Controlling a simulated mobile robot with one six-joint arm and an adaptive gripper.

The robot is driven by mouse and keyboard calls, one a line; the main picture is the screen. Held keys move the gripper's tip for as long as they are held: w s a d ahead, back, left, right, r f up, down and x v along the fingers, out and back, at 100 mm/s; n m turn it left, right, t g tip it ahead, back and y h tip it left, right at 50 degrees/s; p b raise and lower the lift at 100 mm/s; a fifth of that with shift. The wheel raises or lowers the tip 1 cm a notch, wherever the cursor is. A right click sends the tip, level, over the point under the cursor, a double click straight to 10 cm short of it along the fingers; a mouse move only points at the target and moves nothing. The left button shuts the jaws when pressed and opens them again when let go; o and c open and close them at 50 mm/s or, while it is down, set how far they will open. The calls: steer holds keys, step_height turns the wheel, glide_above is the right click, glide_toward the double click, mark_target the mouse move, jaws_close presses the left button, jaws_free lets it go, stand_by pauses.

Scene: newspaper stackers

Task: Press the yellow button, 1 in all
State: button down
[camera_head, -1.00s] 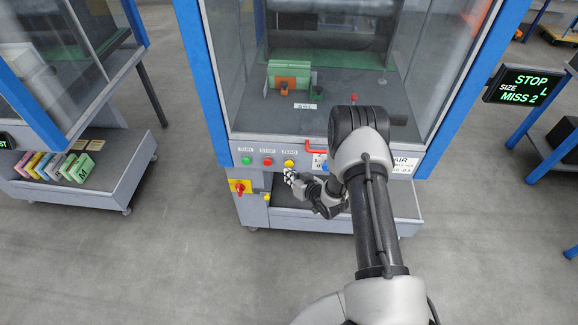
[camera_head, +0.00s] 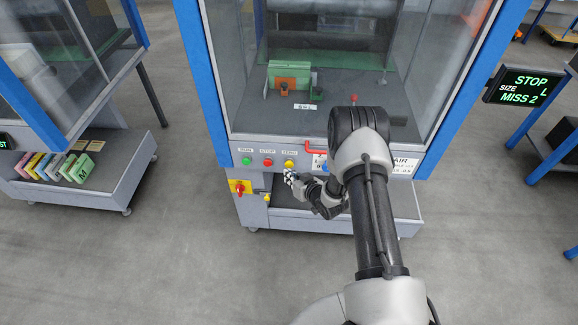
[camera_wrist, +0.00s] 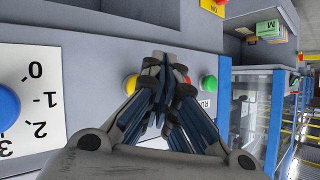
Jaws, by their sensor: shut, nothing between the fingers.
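The yellow button (camera_head: 289,164) is on the front panel of the middle machine, right of a red and a green button. My gripper (camera_head: 288,175) is shut and empty, with its fingertips just below the yellow button in the head view. In the wrist view the yellow button (camera_wrist: 131,84) shows left of the closed fingertips (camera_wrist: 166,62), partly hidden by a finger. I cannot tell whether the fingers touch it.
The red button (camera_head: 267,162) and green button (camera_head: 246,161) are close by on the panel. A red handle (camera_head: 315,149) juts out at the right. A blue knob (camera_wrist: 6,108) shows in the wrist view.

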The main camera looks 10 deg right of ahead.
steer(key=shift+w+d+b, duration=0.15)
steer(key=shift+w+b, duration=0.2)
steer(key=shift+w, duration=0.05)
steer(key=shift+w+d, duration=0.15)
steer(key=shift+w, duration=0.35)
stand_by(1.0)
steer(key=shift+r, duration=0.1)
steer(key=shift+s+a, duration=0.3)
steer(key=shift+s, duration=0.55)
steer(key=shift+s+a+p, duration=0.25)
steer(key=shift+s, duration=0.55)
steer(key=shift+s+a+p, duration=0.25)
steer(key=shift+s+a, duration=0.05)
steer(key=shift+s, duration=0.5)
steer(key=shift+s+a+p, duration=0.25)
steer(key=shift+s, duration=0.55)
